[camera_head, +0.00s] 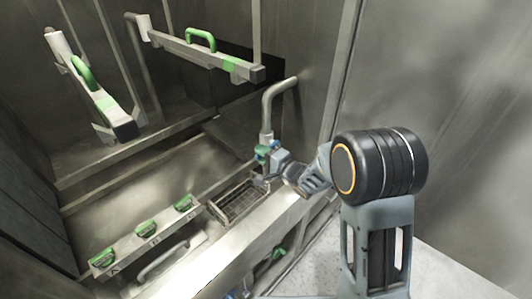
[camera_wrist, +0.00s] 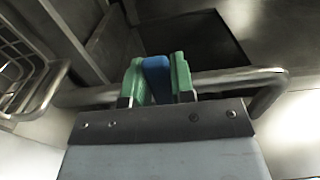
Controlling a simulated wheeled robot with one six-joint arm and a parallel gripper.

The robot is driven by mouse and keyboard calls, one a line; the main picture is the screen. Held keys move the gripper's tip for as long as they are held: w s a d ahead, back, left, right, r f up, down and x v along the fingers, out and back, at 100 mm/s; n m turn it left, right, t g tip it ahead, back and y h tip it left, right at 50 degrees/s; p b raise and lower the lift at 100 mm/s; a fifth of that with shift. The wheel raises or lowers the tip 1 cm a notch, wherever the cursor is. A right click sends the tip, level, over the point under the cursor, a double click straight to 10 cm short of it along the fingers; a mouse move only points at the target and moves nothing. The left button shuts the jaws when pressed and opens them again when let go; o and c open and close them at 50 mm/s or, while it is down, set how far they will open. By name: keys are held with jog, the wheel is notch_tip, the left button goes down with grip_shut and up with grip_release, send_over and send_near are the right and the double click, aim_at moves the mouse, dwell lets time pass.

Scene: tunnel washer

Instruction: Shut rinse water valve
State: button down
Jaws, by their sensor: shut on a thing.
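The valve's blue handle (camera_wrist: 156,76) is between the two green fingers of my gripper (camera_wrist: 157,82) in the wrist view. The fingers are shut on it, one on each side. In the head view my gripper (camera_head: 265,154) is at the lower end of a bent grey pipe (camera_head: 267,112), with bits of blue showing around the fingertips. The pipe also shows in the wrist view (camera_wrist: 235,80), running behind the fingers. The valve body is mostly hidden by my gripper, and I cannot tell the handle's exact angle.
A wire basket (camera_head: 240,200) sits just left of my gripper. A panel with several green handles (camera_head: 147,230) is at lower left. Two bars with green grips (camera_head: 200,40) (camera_head: 90,85) stand at the back and left. A metal wall rises at right; pale floor shows below it.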

jog(key=c, duration=1)
grip_release()
jog(key=shift+o, duration=0.2)
jog(key=shift+d, duration=0.1)
jog(key=b+v, duration=0.3)
jog(key=v, duration=1)
jog(key=shift+s+d, duration=0.25)
